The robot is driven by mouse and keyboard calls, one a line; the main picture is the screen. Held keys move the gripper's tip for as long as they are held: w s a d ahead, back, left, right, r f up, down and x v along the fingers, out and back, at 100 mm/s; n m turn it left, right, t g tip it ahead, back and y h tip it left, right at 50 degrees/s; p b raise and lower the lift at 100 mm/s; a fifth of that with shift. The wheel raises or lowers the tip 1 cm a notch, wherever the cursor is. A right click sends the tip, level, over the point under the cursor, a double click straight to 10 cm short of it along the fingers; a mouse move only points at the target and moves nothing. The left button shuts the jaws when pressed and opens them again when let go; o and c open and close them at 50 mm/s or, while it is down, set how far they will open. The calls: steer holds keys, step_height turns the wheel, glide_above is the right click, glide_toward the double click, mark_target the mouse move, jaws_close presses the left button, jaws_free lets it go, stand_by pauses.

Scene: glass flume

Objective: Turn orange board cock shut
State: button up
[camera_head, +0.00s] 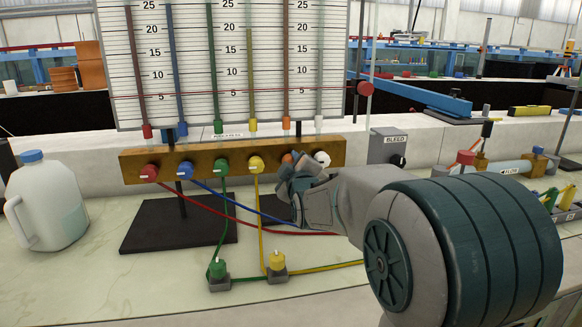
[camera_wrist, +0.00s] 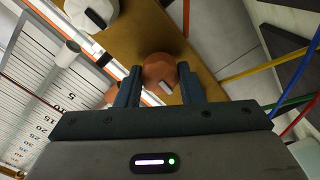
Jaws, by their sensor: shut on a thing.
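The orange board cock (camera_head: 287,158) is a round knob on the brass-coloured manifold bar (camera_head: 205,168), second from the right and partly hidden behind my gripper (camera_head: 290,180). In the wrist view the orange cock (camera_wrist: 158,72) sits between my two fingers (camera_wrist: 159,85), which are shut on it from both sides. A small pale mark shows on the knob's edge. The white cock (camera_head: 322,158) is just right of the orange one, and it also shows in the wrist view (camera_wrist: 92,12).
Red (camera_head: 149,173), blue (camera_head: 185,170), green (camera_head: 221,166) and yellow (camera_head: 256,164) cocks line the bar to the left, with coloured hoses below. The gauge board (camera_head: 230,60) stands behind. A grey BLEED box (camera_head: 387,146) is to the right. A jug (camera_head: 46,200) stands far left.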

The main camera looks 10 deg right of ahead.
steer(key=shift+f, duration=0.15)
steer(key=shift+m+b, duration=5.65)
steer(key=shift+m, duration=3.25)
steer(key=o, duration=1)
